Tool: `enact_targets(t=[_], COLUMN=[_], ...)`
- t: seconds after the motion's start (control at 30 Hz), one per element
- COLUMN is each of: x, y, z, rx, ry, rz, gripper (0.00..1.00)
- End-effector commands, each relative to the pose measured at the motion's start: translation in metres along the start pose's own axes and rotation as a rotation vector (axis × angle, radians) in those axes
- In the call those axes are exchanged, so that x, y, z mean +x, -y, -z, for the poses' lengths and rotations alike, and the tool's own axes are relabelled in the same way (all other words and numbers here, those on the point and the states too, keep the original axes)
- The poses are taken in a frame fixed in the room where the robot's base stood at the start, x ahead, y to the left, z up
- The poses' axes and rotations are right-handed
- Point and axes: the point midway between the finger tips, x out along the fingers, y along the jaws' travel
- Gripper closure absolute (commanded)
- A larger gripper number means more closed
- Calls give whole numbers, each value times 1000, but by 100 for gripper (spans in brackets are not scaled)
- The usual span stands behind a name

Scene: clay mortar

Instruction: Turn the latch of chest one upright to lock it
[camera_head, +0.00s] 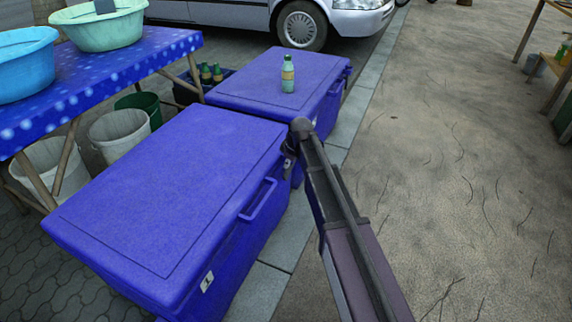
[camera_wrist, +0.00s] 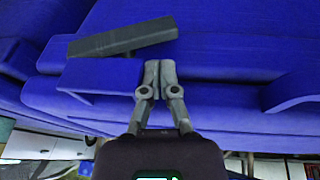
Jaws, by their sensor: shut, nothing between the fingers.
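In the wrist view, the latch, a dark grey bar (camera_wrist: 122,37), lies nearly level across the blue chest wall (camera_wrist: 230,55), slightly tilted. My gripper (camera_wrist: 152,66) is shut and empty, its fingertips just below the bar in the picture; I cannot tell whether they touch. In the head view my gripper (camera_head: 290,150) is at the chest's far right corner, and the latch is hidden there.
A second blue chest (camera_head: 262,75) stands behind, with a green bottle (camera_head: 288,74) on its lid. A handle (camera_head: 259,200) sticks out from the nearer chest's side. A blue-clothed table (camera_head: 110,75) with basins stands left.

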Motion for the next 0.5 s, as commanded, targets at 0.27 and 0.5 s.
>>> enact_targets(t=[0.27,0.5], x=[23,30], y=[-5,-7], z=[-7,-9], rx=[0,-1], ry=[0,0], rz=[0,0], gripper=[100,100])
